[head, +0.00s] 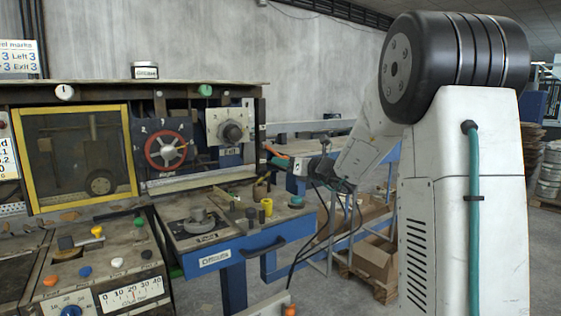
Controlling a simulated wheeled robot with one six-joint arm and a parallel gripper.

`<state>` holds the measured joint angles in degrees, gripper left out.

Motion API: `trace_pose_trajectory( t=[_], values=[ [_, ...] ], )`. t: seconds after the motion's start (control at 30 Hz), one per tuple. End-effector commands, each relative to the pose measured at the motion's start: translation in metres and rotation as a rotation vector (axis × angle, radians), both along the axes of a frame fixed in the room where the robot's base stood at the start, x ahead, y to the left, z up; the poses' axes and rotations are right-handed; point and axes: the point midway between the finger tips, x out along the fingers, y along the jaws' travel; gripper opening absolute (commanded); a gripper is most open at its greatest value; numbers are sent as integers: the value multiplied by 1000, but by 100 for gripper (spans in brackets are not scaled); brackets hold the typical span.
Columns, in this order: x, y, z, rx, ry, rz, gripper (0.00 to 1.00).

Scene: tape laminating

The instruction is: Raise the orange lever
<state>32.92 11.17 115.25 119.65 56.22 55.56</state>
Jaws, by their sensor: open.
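A small orange piece (281,155), which looks like the orange lever's handle, shows at the right end of the machine, just right of the grey knob panel. My arm reaches in from the right, and my gripper (283,163) is at its left end, pointing left at the machine. It is open and very close to the orange piece. It partly overlaps that piece in the picture, and I cannot tell whether they touch. The fingertips are small and hard to make out, and the lever's base is not clear.
The machine has a red handwheel (166,151), a grey knob (233,132) and a yellow-framed window (77,157). A blue drawer bench (240,250) with a yellow cup-like piece (266,206) stands below my gripper. Black cables hang under my wrist. A cardboard box (375,258) lies behind.

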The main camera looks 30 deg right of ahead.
Motion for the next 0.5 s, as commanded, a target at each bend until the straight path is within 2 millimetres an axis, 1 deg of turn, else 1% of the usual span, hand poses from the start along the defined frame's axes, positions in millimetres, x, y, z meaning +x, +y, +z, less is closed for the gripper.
trace_pose_trajectory(
  t=[0.03,0.1,0.2,0.3,0.5],
  values=[
    [8,2,0,0,1,1,52],
    [16,4,0,-1,1,1,52],
    [24,5,0,-2,0,0,52],
    [27,5,0,-2,0,-1,52],
    [27,4,0,-2,0,-3,52]
  ],
)
